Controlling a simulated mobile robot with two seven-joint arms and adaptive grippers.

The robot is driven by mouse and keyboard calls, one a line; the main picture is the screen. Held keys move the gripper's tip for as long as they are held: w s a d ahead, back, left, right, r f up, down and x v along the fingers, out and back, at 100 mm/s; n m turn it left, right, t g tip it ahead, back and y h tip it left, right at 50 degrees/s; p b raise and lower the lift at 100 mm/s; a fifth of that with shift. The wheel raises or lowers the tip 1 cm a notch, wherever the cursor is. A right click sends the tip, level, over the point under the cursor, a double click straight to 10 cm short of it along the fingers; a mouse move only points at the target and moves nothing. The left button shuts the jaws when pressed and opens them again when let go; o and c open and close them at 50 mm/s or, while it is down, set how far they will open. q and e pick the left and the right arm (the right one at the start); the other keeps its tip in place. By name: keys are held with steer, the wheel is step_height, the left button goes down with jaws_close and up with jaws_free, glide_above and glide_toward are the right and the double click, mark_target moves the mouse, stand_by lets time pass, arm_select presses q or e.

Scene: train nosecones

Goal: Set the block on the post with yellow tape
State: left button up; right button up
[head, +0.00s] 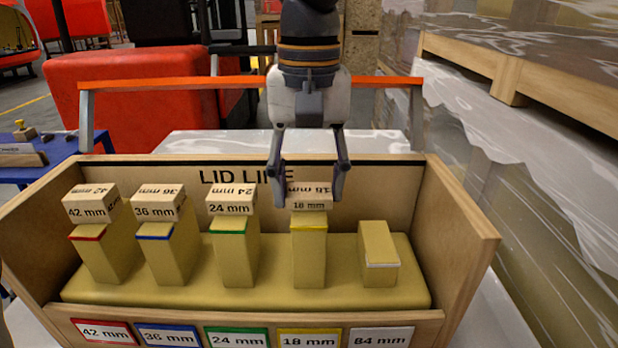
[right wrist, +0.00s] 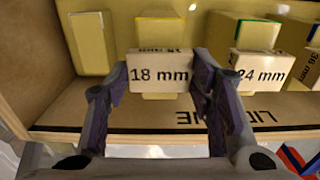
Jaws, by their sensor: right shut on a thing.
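My right gripper (head: 307,190) comes down from above and is shut on a small light wooden block marked 18 mm (head: 309,204). In the right wrist view the block (right wrist: 160,77) sits level between the two fingers. The post with yellow tape (head: 309,255) stands directly below the block in the head view; its yellow-edged top also shows in the right wrist view (right wrist: 160,28). The block is at the post's top, toward its rear edge; I cannot tell whether it touches. My left gripper is not in view.
Blocks marked 42 mm (head: 89,204), 36 mm (head: 158,203) and 24 mm (head: 231,200) sit on the red, blue and green taped posts. The shorter white-taped post (head: 379,250) is bare. A wooden box (head: 465,225) with raised walls surrounds the posts.

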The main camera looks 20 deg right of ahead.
mark_target(309, 190)
steer(key=shift+f, duration=0.2)
steer(key=o, duration=0.8)
steer(key=shift+o, duration=0.2)
steer(key=shift+r, duration=0.15)
step_height(309, 190, up, 12)
